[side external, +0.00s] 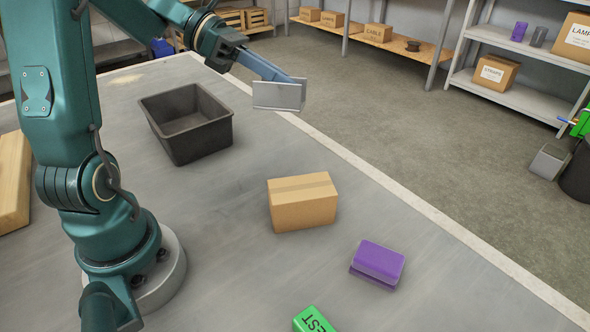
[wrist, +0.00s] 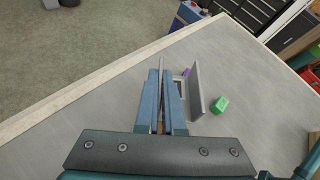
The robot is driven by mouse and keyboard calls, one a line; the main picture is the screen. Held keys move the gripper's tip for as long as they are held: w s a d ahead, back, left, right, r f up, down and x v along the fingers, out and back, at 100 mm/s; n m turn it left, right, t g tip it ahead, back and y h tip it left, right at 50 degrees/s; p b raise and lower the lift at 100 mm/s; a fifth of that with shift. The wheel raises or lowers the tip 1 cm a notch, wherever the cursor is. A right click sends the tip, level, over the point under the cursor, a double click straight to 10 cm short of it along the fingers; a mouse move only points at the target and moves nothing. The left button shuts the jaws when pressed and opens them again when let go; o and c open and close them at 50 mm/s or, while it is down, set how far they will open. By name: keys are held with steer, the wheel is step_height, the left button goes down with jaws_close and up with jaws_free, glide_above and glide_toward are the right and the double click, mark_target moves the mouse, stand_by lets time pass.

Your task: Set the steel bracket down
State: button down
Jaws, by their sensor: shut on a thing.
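The steel bracket (side external: 277,96) is a grey, angled metal piece in the side view, at the upper middle. My gripper (side external: 284,77) has blue fingers and is shut on it, holding it up in the air. In the wrist view the gripper (wrist: 164,80) points away from the camera, with the bracket (wrist: 197,92) at the right side of the fingers. One bracket plate stands out to the right of the fingers; the part between the fingers is mostly hidden.
A dark open bin (side external: 187,123) stands left of the bracket on the grey surface (side external: 235,270). A cardboard box (side external: 302,203), a purple block (side external: 378,263) and a green block (side external: 313,321) are nearer the camera. A pale strip (side external: 420,215) edges the surface. Shelves stand behind.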

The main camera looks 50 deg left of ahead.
mark_target(264, 100)
steer(key=s+d+m+g, duration=0.1)
steer(key=s+d+f+m+g+h, duration=0.1)
steer(key=m+g, duration=0.1)
steer(key=s+d+f+m+g+h, duration=0.1)
steer(key=s+m+g, duration=0.1)
steer(key=shift+s+d+f, duration=0.1)
steer(key=shift+d+f, duration=0.1)
steer(key=shift+d, duration=0.15)
steer(key=s+a+f+m+g+y, duration=0.1)
steer(key=s+f+m+g+y, duration=0.3)
steer(key=s+m+g+y, duration=0.9)
steer(key=s+a+r+m+t+y, duration=0.35)
steer(key=a+r+m+y, duration=0.2)
steer(key=a+m, duration=0.4)
steer(key=s+a+r+m+t+y, duration=0.35)
steer(key=a+m+y, duration=0.3)
steer(key=m, duration=0.65)
step_height(264, 100, down, 11)
steer(key=g+h, duration=0.1)
steer(key=shift+m, duration=0.25)
steer(key=w+d+f, duration=0.1)
steer(key=w+f, duration=0.1)
steer(key=w, duration=0.1)
steer(key=w+d+f, duration=0.2)
steer(key=w, duration=0.2)
steer(key=w+d+f, duration=0.1)
steer(key=w+f, duration=0.2)
steer(key=shift+w+d, duration=0.15)
steer(key=shift+d, duration=0.15)
steer(key=shift+f, duration=1.95)
